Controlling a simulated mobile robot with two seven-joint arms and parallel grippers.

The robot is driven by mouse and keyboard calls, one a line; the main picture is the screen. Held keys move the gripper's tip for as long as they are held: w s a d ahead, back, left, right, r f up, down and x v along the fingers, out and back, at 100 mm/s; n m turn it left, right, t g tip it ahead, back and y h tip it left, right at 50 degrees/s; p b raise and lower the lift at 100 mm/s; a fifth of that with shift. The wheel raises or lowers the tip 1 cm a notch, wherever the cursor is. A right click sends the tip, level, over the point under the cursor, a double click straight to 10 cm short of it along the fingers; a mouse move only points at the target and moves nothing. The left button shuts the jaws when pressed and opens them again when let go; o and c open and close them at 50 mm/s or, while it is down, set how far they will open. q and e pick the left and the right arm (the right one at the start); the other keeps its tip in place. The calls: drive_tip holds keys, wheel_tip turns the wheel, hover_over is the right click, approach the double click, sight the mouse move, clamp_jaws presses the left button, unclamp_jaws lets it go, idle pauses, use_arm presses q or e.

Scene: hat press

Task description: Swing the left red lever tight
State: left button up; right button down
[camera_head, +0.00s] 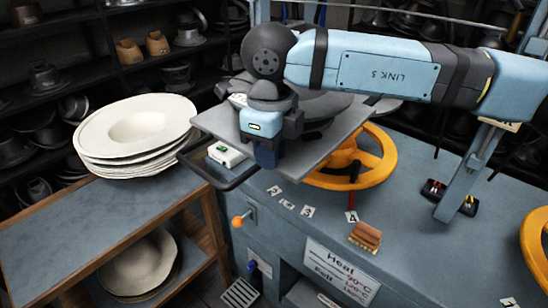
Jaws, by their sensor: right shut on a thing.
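My right arm reaches in from the right, above the bench. My right gripper (268,155) points down at the left part of the grey plate (335,133) of the press. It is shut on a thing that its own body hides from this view. No red lever shows at its jaws, so I cannot tell the lever's position there. A small red part (351,199) shows below the yellow handwheel (383,165), to the right of the gripper. I cannot tell which lever it is. My left gripper is not in view.
A stack of cream hat bodies (134,132) stands on the wooden cart (55,232) at left. A wooden brush (365,236) and number cards lie on the bench. An orange-knobbed lever (240,221) sticks out in front.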

idle(0.5)
drive_tip(key=c, duration=1.3)
unclamp_jaws()
drive_tip(key=shift+a, duration=0.1)
drive_tip(key=shift+r, duration=0.15)
drive_tip(key=shift+r+b, duration=0.3)
drive_tip(key=shift+r, duration=6.5)
